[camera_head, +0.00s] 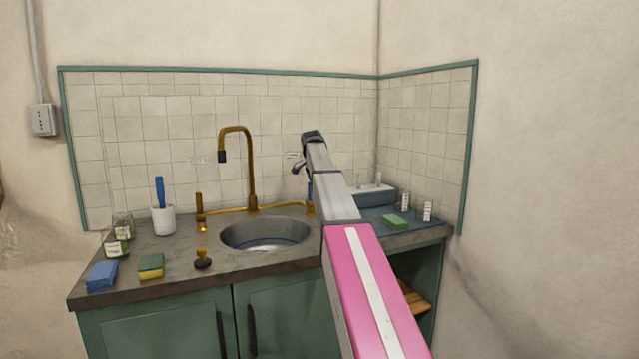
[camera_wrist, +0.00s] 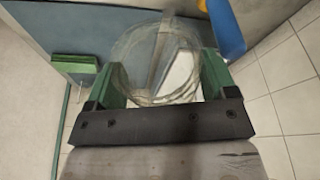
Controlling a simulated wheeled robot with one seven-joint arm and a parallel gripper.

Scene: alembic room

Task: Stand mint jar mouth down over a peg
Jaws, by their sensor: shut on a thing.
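A clear glass jar (camera_wrist: 138,72) is between the two green fingers of my gripper (camera_wrist: 158,78) in the wrist view. The gripper is shut on it. The jar's round outline faces the wrist camera. I see no label on it, so I cannot tell its name or which end is its mouth. In the head view my arm hides the gripper and the jar. A white-topped rack (camera_head: 372,189) stands at the back right corner of the counter, with thin upright pegs (camera_head: 378,179) on it. My arm partly covers the rack.
A green sponge (camera_head: 395,222) lies on the blue mat (camera_head: 420,216), near labelled clear jars (camera_head: 428,211). More labelled jars (camera_head: 118,236) stand at the left. The sink (camera_head: 265,234) and brass tap (camera_head: 252,170) are mid-counter. A blue object (camera_wrist: 226,28) is close above the right finger.

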